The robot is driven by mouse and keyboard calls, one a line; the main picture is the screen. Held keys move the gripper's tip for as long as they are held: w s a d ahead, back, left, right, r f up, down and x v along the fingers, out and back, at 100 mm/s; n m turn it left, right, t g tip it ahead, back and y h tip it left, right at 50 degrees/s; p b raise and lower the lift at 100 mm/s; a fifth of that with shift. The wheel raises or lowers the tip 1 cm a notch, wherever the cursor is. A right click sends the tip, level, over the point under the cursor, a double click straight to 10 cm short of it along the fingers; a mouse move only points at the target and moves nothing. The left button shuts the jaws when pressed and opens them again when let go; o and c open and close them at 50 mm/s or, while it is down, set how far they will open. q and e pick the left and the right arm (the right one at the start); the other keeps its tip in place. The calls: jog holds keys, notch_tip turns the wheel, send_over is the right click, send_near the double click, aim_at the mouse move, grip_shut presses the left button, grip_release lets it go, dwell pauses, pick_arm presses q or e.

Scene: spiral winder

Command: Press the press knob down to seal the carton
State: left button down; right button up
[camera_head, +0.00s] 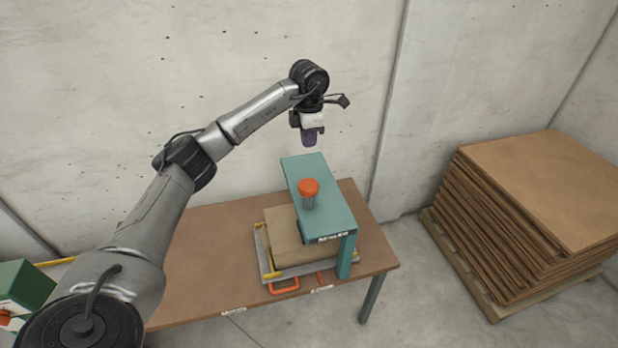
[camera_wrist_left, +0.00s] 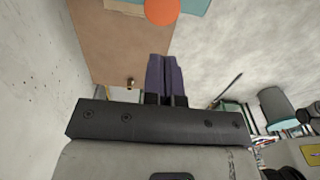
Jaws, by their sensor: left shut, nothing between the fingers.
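The press knob (camera_head: 308,187) is an orange round cap on a short metal stem, on top of the teal sealer frame (camera_head: 330,200). The stem shows below the cap. The brown carton (camera_head: 283,232) sits under the frame on a tray. My left gripper (camera_head: 309,140) points down, above and behind the knob, near the back wall and apart from the knob. Its purple fingers (camera_wrist_left: 165,78) are together and empty in the left wrist view. The orange knob (camera_wrist_left: 164,10) shows at the top edge there, beyond the fingertips. My right gripper is not in view.
The sealer stands on a brown table (camera_head: 200,240) against a concrete wall. The tray (camera_head: 262,255) has an orange handle (camera_head: 284,287) at the front. A tall stack of cardboard sheets (camera_head: 540,200) on a pallet stands at the right. A green box (camera_head: 25,283) is at the lower left.

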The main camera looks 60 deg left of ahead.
pick_arm(q)
jog(key=p, duration=0.3)
send_near(309, 183)
notch_tip(309, 183, down, 8)
jog(key=shift+r, duration=0.25)
jog(key=shift+b, duration=0.3)
